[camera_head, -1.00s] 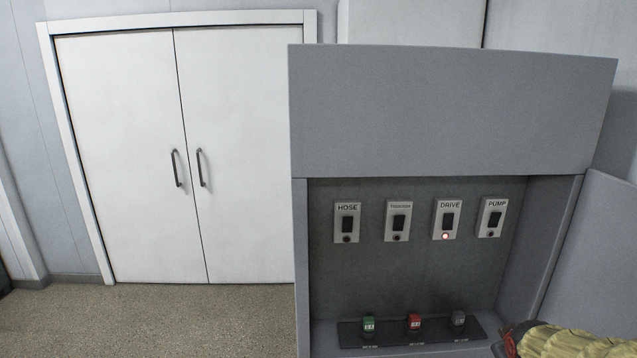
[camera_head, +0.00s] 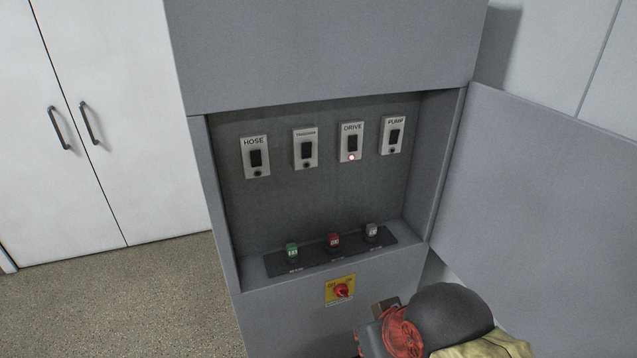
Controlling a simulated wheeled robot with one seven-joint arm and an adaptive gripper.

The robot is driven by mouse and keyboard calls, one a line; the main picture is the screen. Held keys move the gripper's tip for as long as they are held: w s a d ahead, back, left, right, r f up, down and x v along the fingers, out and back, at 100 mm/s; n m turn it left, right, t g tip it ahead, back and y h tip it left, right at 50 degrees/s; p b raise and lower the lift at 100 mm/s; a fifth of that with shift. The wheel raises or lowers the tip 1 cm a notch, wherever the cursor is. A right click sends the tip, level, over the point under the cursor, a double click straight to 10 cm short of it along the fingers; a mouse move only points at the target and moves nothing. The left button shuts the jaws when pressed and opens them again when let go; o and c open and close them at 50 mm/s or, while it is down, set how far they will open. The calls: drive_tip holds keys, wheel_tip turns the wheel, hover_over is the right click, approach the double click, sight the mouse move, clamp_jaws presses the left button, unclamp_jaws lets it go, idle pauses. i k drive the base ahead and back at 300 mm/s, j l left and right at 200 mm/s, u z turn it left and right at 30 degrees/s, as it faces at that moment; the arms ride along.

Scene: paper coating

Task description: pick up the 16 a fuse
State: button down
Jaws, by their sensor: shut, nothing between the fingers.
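Three small fuses stand in a row on a dark strip (camera_head: 313,255) on the cabinet's inner ledge: a green fuse (camera_head: 292,250) on the left, a red fuse (camera_head: 334,240) in the middle and a grey fuse (camera_head: 371,231) on the right. Their printed ratings and the labels before them are too small to read, so I cannot tell the 16 A one by its marking. Part of my arm shows at the bottom right, below and in front of the cabinet, apart from the fuses. My gripper's fingers do not show.
The grey cabinet (camera_head: 325,45) has a recess with a HOSE switch (camera_head: 255,157), a second switch (camera_head: 305,148), a DRIVE switch (camera_head: 351,141) with its lamp lit, and a PUMP switch (camera_head: 393,135). A red rotary switch (camera_head: 341,289) is below. The door (camera_head: 540,210) stands open right.

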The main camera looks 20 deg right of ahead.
sight(372, 230)
drive_tip(key=i+l+z, duration=0.1)
drive_tip(key=l, duration=0.3)
drive_tip(key=i+l+z, duration=0.15)
drive_tip(key=l, duration=0.25)
drive_tip(key=i+l+z, duration=0.1)
drive_tip(key=i+l, duration=0.15)
drive_tip(key=i+l+z, duration=0.1)
drive_tip(key=l, duration=0.35)
drive_tip(key=i, duration=0.05)
